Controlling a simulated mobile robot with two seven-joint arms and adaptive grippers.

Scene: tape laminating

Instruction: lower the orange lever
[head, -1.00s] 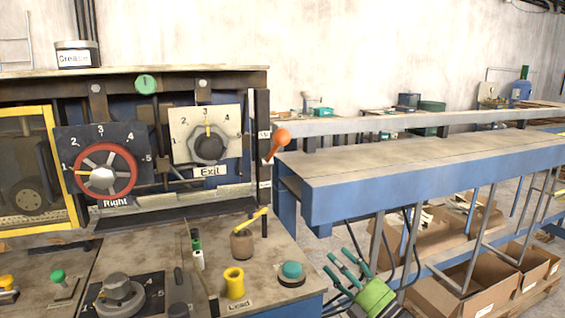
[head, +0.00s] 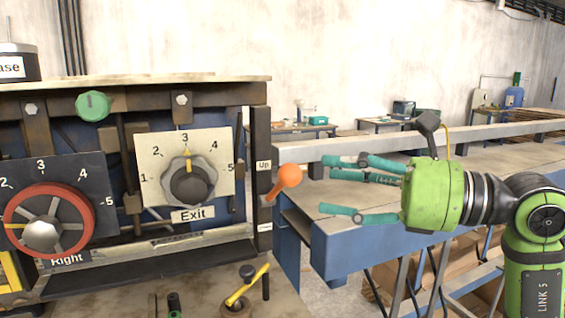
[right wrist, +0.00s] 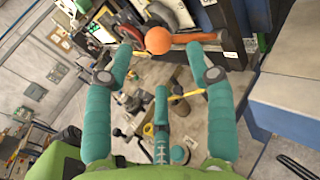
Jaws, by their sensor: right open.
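The orange lever (head: 288,177) sticks out from the right side of the machine panel, tilted up with its round knob to the right. It sits beside an "Up" label (head: 263,165). My right gripper (head: 340,185) is open and empty, to the right of the knob, fingers pointing left at it with a small gap. In the right wrist view the orange knob (right wrist: 158,40) shows just beyond and between the spread teal fingers (right wrist: 165,60). My left gripper is not in view.
The Exit dial (head: 188,182) and the red Right dial (head: 46,222) are left of the lever. A yellow-handled lever (head: 247,286) stands below. The blue bench (head: 345,245) runs along the right under my arm.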

